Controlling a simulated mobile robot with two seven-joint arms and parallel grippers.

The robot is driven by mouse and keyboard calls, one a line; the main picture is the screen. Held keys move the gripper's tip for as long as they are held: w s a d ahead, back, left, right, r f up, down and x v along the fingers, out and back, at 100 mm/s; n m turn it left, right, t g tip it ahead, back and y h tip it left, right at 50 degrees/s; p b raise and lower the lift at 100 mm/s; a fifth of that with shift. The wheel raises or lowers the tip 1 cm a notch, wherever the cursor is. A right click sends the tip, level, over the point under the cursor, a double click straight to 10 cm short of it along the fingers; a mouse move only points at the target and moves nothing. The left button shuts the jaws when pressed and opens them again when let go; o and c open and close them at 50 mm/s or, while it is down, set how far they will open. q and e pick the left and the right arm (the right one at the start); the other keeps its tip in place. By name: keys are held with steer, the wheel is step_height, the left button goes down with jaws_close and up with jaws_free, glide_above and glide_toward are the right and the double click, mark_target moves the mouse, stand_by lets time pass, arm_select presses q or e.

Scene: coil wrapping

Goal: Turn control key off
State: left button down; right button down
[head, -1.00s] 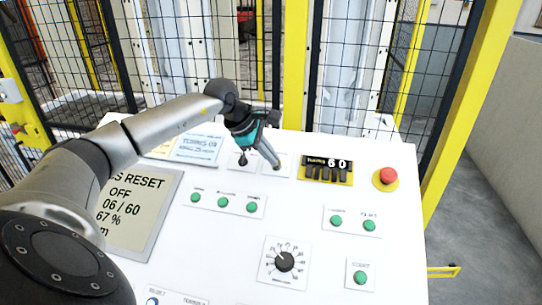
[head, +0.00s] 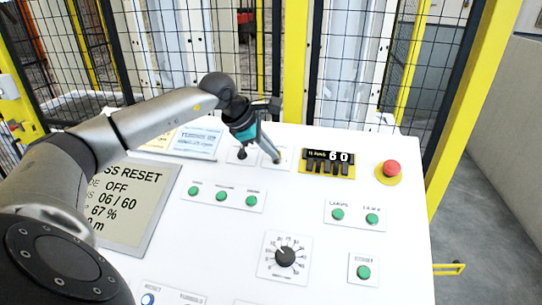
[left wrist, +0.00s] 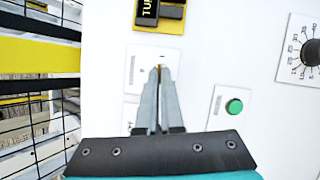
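The control key sits on a small white plate (head: 281,153) near the back edge of the white control panel. Only a thin brownish bit of the key (left wrist: 160,67) shows between my fingertips in the left wrist view. My left gripper (head: 276,160) reaches down to this plate, and its fingers are close together around the key. The plate also shows in the left wrist view (left wrist: 142,69). A display (head: 125,205) at the left reads "OFF", "06 / 60" and "67 %". My right gripper is not in view.
A black lever switch (head: 242,154) stands just left of the key. Green buttons (head: 222,197) and a black dial (head: 285,257) lie nearer. Mesh fencing stands behind.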

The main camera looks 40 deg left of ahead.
arm_select(q)
steer(key=n+b, duration=0.2)
steer(key=n+t+y+b, duration=0.1)
steer(key=n+b, duration=0.1)
steer(key=b, duration=0.1)
steer(key=n+y+b, duration=0.1)
steer(key=n+b, duration=0.1)
steer(key=shift+s+d+f+n+t+b, duration=0.15)
steer(key=shift+d+f+n+t+b, duration=0.15)
steer(key=shift+d+n+y+b, duration=0.1)
steer(key=shift+n+y+b, duration=0.3)
steer(key=shift+n+b, duration=0.45)
steer(key=n, duration=0.2)
steer(key=n+y+b, duration=0.1)
steer(key=n, duration=0.1)
steer(key=shift+d+r, duration=0.1)
steer(key=shift+d, duration=0.1)
steer(key=shift+d+n+y+b, duration=0.1)
steer(key=shift+n+y+b, duration=0.7)
steer(key=shift+n, duration=1.25)
steer(key=shift+y, duration=0.3)
steer(key=c, duration=1.5)
jaws_free()
steer(key=o, duration=0.4)
steer(key=shift+o, duration=0.2)
